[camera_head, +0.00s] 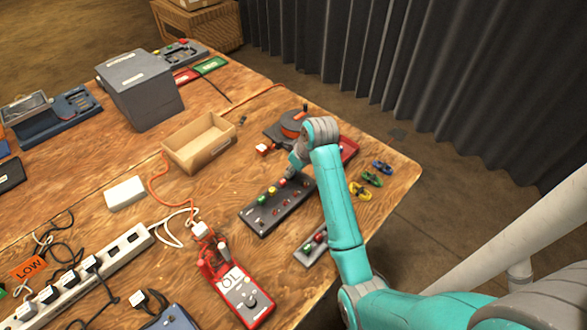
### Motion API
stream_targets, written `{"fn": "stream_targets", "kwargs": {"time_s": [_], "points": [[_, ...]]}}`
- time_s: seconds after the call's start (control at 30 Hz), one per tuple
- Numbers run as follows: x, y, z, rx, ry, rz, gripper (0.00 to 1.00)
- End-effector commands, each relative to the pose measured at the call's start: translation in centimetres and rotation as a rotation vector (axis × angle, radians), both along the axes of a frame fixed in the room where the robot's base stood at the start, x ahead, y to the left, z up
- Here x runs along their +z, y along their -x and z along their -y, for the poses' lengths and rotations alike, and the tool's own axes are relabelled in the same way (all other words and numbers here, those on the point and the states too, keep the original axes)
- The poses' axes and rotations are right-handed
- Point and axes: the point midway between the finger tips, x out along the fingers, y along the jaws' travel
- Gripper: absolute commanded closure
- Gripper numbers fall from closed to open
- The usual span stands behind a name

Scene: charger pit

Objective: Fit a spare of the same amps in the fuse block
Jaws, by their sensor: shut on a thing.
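The dark fuse block (268,222) lies on the wooden table, left of my arm. A green fuse (262,201) and a yellow fuse (272,190) stand in its far row. Small red marks show on its top. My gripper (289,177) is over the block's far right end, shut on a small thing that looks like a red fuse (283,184). I cannot tell whether this is seated or above the block. A smaller grey holder (303,257) beside my arm carries a green fuse (308,247) and a red fuse (320,237). Amp markings are unreadable.
A red multimeter (243,297) reads OL in front. An open cardboard tray (200,150) and a grey box (140,90) stand behind. Coloured clips (361,190) lie near the right edge. A power strip (85,280) and white box (125,193) are left.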

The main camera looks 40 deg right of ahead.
Motion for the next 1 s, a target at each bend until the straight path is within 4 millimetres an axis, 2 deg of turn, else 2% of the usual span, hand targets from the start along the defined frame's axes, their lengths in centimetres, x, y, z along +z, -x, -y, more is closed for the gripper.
{"fn": "stream_targets", "kwargs": {"time_s": [1.0], "points": [[-0.83, 0.01, -0.01, 0.000, 0.000, 0.000, 0.96]]}}
